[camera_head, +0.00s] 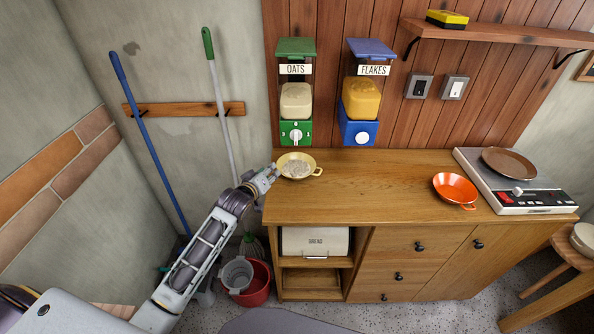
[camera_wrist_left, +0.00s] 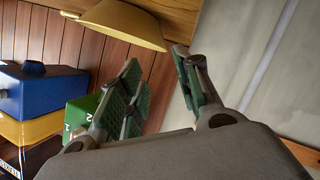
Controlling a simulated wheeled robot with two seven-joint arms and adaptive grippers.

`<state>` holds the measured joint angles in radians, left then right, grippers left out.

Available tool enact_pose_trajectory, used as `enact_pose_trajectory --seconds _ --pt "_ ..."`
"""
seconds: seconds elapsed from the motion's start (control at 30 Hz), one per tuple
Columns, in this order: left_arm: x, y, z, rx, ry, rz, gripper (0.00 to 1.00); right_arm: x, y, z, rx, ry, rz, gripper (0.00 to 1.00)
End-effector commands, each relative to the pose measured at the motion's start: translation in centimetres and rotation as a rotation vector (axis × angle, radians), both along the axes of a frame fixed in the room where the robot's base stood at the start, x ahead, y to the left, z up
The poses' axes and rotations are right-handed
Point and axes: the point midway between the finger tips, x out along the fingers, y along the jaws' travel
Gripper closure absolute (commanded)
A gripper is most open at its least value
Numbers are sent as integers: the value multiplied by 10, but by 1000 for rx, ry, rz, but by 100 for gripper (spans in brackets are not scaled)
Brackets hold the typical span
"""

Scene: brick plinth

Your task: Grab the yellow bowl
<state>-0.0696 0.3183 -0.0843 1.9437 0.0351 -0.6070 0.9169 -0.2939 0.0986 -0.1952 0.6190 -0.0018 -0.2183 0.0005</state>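The yellow bowl (camera_head: 284,171) stands upright on the left end of the wooden counter, with a small handle on its right side. Something pale and grainy shows inside it. In the left wrist view, where the scene is upside down, the bowl (camera_wrist_left: 120,24) is at the top, just beyond the fingertips. My left gripper (camera_head: 272,170) is at the bowl's left side. In the wrist view its fingers (camera_wrist_left: 156,62) are spread, with the bowl's rim near the gap but no bowl held. My right gripper is not in view.
The oats dispenser (camera_head: 296,95) and flakes dispenser (camera_head: 361,98) hang on the wall behind the bowl. An orange pan (camera_head: 455,188) and a hotplate (camera_head: 535,205) with a brown pan (camera_head: 509,163) are on the right. The middle of the counter (camera_head: 385,180) is clear.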

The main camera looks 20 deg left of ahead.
Motion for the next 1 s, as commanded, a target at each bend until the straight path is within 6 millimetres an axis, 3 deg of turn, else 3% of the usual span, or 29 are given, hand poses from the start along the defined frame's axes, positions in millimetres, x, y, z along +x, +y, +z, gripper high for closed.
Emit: enact_pose_trajectory --seconds 0.5,1.0 --pt "40 0 -13 1 0 0 67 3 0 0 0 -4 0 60" --pt "45 -1 -15 1 0 0 67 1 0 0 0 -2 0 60"
